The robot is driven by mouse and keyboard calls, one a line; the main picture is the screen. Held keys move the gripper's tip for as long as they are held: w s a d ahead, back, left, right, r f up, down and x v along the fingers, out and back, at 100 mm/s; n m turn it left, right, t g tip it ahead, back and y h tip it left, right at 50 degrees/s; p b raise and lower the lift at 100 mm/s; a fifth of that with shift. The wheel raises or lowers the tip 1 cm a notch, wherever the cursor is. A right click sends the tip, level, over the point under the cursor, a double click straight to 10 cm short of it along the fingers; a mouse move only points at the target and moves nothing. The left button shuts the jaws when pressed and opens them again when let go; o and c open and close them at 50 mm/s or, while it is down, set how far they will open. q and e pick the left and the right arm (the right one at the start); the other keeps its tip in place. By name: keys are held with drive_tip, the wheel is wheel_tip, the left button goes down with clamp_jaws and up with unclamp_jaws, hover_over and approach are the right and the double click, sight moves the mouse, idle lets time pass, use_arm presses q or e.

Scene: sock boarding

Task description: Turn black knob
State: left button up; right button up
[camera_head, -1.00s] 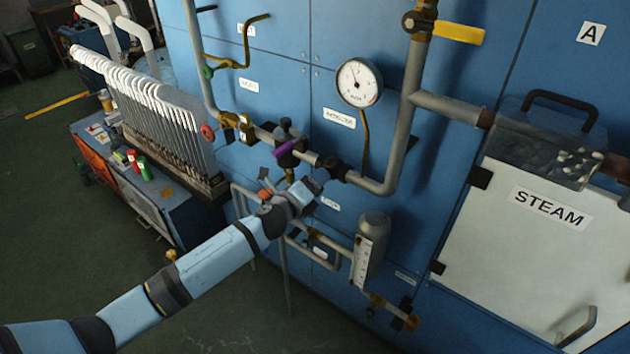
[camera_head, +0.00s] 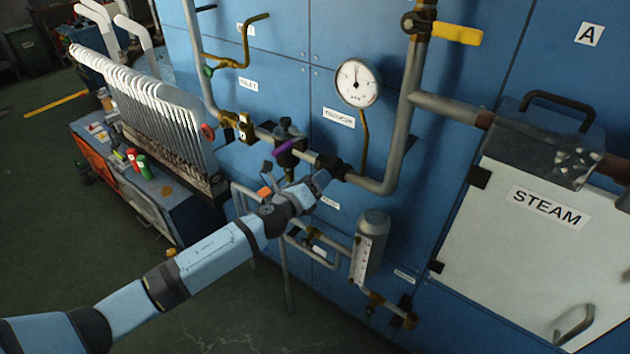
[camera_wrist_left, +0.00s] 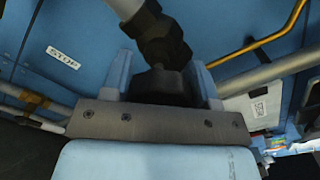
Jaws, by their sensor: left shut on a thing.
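The black knob (camera_wrist_left: 165,88) sits between the two light blue fingers of my left gripper (camera_wrist_left: 160,75) in the left wrist view, with a finger at each side of it. A black hex fitting and a grey pipe end stand just beyond it. In the head view my left gripper (camera_head: 294,176) is at the pipework, just below the black valve body with the purple lever (camera_head: 285,148). The gripper and wrist mostly hide the knob there. My right gripper is not in view.
A round pressure gauge (camera_head: 358,82) is above the gripper. A yellow-handled valve (camera_head: 458,33) is at the upper right. A grey cylinder with a scale (camera_head: 370,245) hangs below right. A rack of white sock boards (camera_head: 160,105) stands at the left.

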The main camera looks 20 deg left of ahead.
use_arm(q)
drive_tip(key=o, duration=0.9)
drive_tip(key=shift+o, duration=0.2)
drive_tip(key=b+v, duration=0.1)
drive_tip(key=v, duration=1.2)
drive_tip(key=shift+s, duration=0.4)
drive_tip(key=shift+a, duration=0.1)
drive_tip(key=s+d+f+n+g+y+p, duration=0.1)
drive_tip(key=s+d+f+n+g+p, duration=0.1)
drive_tip(key=s+n, duration=0.9)
drive_tip(key=s+d+f+n+g+y+p, duration=0.2)
drive_tip(key=s+f+n+g+p, duration=0.2)
drive_tip(key=s+f+n+p, duration=0.3)
drive_tip(key=s+f+n, duration=0.1)
drive_tip(key=s+n, duration=0.4)
drive_tip(key=n, duration=0.5)
drive_tip(key=shift+n, duration=0.3)
